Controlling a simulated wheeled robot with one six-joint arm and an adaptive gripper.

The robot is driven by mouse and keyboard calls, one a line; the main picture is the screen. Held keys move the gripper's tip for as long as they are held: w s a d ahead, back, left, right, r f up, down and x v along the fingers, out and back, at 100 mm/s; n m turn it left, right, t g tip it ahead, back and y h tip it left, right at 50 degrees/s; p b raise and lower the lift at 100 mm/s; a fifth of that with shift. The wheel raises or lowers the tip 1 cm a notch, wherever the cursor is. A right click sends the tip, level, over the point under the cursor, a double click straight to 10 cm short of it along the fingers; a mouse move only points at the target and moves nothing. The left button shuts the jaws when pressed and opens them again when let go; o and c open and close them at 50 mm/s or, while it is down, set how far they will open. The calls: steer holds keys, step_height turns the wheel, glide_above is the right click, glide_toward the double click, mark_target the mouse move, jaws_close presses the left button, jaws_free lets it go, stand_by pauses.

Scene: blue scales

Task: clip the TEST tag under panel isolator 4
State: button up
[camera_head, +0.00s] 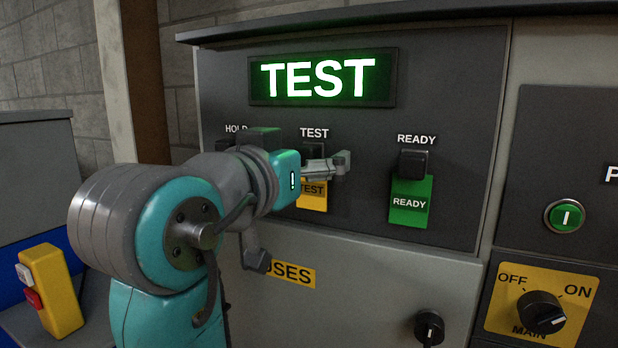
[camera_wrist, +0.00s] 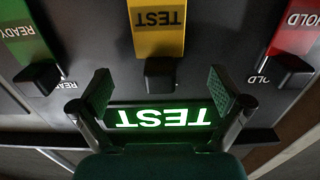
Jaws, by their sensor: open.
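The yellow TEST tag (camera_head: 312,198) hangs below a black block under the TEST label on the grey panel. In the wrist view the picture is upside down, and the tag (camera_wrist: 158,30) lies ahead of the fingers, with its black block (camera_wrist: 160,72) at its edge. My gripper (camera_head: 328,166) is open in front of the TEST position and partly covers the tag. In the wrist view my gripper (camera_wrist: 160,94) has its fingers apart to either side of the black block's line, with nothing between them. I cannot tell any contact. No isolator marked 4 shows.
A green READY tag (camera_head: 409,196) hangs to the right; a red HOLD tag (camera_wrist: 297,28) shows in the wrist view. A lit TEST display (camera_head: 320,78) is above. A MAIN knob (camera_head: 541,312) and green button (camera_head: 565,216) stand right. A yellow box (camera_head: 52,290) is left.

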jaws_close()
stand_by(0.3)
steer(key=shift+s+a, duration=0.1)
steer(key=shift+s, duration=0.05)
steer(key=shift+v, duration=2.85)
